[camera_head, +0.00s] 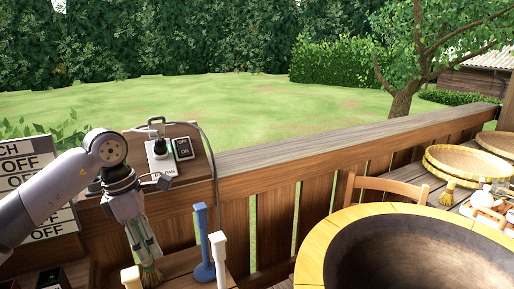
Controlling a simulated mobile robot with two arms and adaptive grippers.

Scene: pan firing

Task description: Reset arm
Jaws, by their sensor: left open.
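My left gripper (146,250) hangs pointing down at the left of the head view, on the arm that comes in from the left. It is open, in front of the wooden railing and below the switch box. My right gripper is not in view.
A large dark pan (420,262) with a wooden rim fills the lower right. Blue (204,245) and white (219,258) handles stand near the gripper. Woven baskets (465,163) lie at right.

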